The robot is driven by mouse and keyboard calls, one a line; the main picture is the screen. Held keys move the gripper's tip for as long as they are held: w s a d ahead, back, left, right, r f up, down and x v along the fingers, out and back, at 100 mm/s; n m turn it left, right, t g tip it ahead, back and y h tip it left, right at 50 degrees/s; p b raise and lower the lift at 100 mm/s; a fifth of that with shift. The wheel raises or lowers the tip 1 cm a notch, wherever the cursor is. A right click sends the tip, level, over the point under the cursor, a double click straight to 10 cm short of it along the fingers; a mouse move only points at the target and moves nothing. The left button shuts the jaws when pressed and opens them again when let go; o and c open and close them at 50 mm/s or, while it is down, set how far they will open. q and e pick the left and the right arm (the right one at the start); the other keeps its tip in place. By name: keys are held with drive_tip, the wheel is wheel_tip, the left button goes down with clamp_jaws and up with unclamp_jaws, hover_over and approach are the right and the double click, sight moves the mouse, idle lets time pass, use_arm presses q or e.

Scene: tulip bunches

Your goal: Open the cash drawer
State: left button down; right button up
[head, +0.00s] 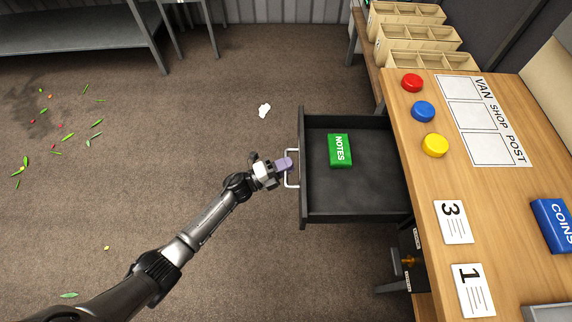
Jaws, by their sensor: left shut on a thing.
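The cash drawer (360,195) is dark grey and stands pulled out to the left from under the wooden counter. Its pale handle (290,181) is on the drawer's left front face. The rest of the drawer floor is bare. My right gripper is not in view.
The wooden counter (405,130) carries red, blue and yellow round pieces, a VAN SHOP POST sheet (483,118), number cards and a blue COINS box (553,224). Wooden trays stand behind. The brown floor left of the drawer is mostly clear, with scattered leaves and a white scrap (264,110).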

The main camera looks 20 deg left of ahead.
use_arm(q)
drive_tip(key=c, duration=1.1)
unclamp_jaws()
drive_tip(key=p+v, duration=0.2)
drive_tip(key=v, duration=1.1)
drive_tip(key=shift+s+a+p, duration=0.3)
drive_tip(key=shift+a, duration=0.05)
